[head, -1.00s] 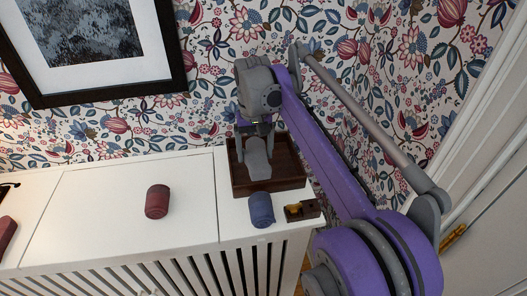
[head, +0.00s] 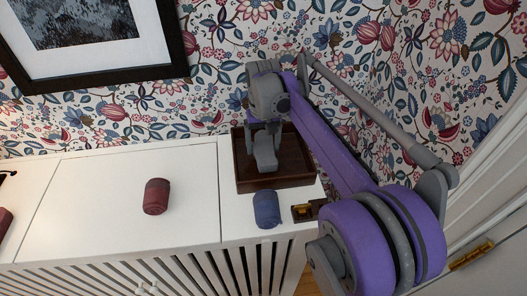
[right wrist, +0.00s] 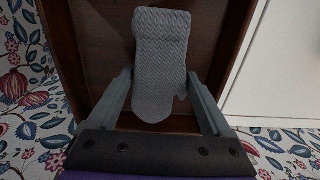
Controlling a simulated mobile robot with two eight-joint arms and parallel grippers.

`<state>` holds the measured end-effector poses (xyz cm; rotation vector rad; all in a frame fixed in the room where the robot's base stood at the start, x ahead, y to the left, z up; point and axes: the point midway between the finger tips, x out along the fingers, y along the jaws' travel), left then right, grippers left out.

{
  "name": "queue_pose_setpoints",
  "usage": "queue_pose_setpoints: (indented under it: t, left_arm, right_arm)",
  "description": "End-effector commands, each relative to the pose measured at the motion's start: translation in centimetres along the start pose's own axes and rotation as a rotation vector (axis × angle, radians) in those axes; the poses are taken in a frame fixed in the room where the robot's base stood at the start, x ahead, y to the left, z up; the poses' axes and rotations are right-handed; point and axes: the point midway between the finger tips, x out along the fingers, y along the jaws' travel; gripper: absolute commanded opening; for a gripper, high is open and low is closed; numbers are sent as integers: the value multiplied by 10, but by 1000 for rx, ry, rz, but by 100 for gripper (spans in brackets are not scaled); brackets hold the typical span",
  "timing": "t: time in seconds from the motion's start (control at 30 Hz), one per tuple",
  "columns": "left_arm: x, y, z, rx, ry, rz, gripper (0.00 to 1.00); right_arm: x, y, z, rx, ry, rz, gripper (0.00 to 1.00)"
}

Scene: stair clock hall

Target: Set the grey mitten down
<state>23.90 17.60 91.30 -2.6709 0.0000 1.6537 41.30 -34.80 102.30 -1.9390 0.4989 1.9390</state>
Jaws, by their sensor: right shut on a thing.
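The grey mitten (head: 265,152) is knitted, with a herringbone-like texture in the right wrist view (right wrist: 161,62). My right gripper (head: 264,132) is shut on it, with one finger on each side in the right wrist view (right wrist: 158,100). The mitten is over the inside of a dark brown wooden tray (head: 298,167) at the right end of the white cabinet top. I cannot tell whether it touches the tray floor. Nothing else shows in the tray. My left gripper is not in view.
A blue rolled cloth thing (head: 266,209) and a small dark piece with brass (head: 303,212) are in front of the tray. A dark red roll (head: 156,196) stands left on the white top (head: 100,215). The patterned wall (head: 215,80) rises close behind.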

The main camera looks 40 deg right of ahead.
Motion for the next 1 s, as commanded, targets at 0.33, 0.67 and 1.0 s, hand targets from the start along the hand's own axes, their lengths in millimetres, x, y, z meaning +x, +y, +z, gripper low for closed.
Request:
queue_pose_setpoints:
  t: [0.33,0.67,1.0]
  left_arm:
    - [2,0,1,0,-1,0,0]
    - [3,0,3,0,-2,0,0]
    - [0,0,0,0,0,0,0]
  right_arm:
    - [28,0,0,0,0,0,19]
    - [31,0,0,0,0,0,96]
    - [25,0,0,0,1,0,100]
